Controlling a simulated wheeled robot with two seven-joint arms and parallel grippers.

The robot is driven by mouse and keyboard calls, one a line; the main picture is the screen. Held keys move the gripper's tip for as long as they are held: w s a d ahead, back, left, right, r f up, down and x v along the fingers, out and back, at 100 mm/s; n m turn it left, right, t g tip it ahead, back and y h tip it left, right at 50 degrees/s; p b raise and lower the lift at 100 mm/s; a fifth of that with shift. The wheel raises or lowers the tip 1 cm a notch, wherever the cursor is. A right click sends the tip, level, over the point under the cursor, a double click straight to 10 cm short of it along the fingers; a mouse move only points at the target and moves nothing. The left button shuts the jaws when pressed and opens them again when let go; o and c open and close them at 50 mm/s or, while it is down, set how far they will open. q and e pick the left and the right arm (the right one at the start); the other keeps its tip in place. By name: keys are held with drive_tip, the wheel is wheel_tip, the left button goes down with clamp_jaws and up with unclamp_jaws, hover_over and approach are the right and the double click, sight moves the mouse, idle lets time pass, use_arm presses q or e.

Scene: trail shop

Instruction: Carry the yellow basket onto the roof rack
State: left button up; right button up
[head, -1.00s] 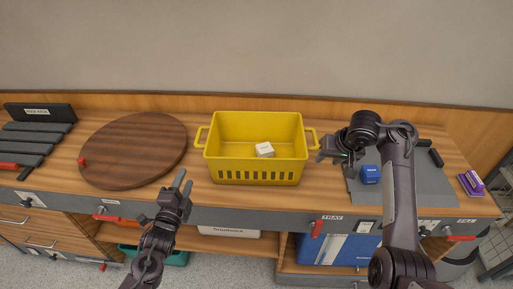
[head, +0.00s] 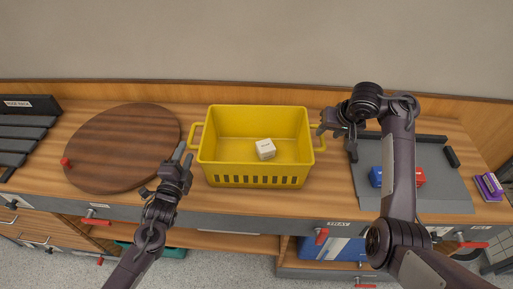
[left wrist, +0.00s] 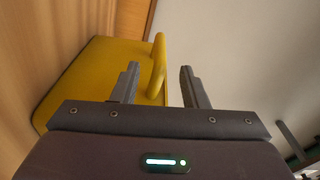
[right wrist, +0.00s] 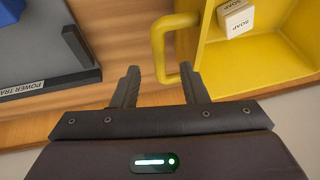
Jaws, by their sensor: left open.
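The yellow basket (head: 258,180) stands upright on the wooden counter, with a white soap box (head: 265,149) inside. The roof rack (head: 25,146), dark and slatted, is at the far left, partly cut off. My left gripper (head: 183,157) is open, just in front of the basket's left handle; in the left wrist view the handle (left wrist: 158,68) lies ahead, near the gap between the fingertips. My right gripper (head: 335,127) is open at the right handle; in the right wrist view the handle (right wrist: 160,45) reaches between the fingertips. Contact cannot be told.
A round wooden board (head: 120,150) lies between rack and basket. A purple item (head: 490,186) is at the far right. The wall is behind.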

sight(192, 134)
drive_tip(key=shift+s, duration=0.1)
drive_tip(key=shift+w+a+f, duration=0.1)
drive_tip(key=shift+w+f, duration=0.35)
drive_tip(key=shift+f, duration=0.1)
use_arm(q)
drive_tip(key=w, duration=0.5)
drive_tip(key=w+d, duration=0.1)
drive_tip(key=w, duration=0.1)
drive_tip(key=shift+w, duration=0.4)
use_arm(e)
drive_tip(key=x, duration=0.6)
drive_tip(key=shift+f, duration=0.35)
use_arm(q)
drive_tip(key=shift+d, duration=0.1)
use_arm(e)
drive_tip(key=shift+c, duration=0.2)
use_arm(q)
clamp_jaws()
use_arm(e)
clamp_jaws()
use_arm(q)
drive_tip(key=shift+r, duration=0.1)
use_arm(e)
drive_tip(key=shift+w+r, duration=0.1)
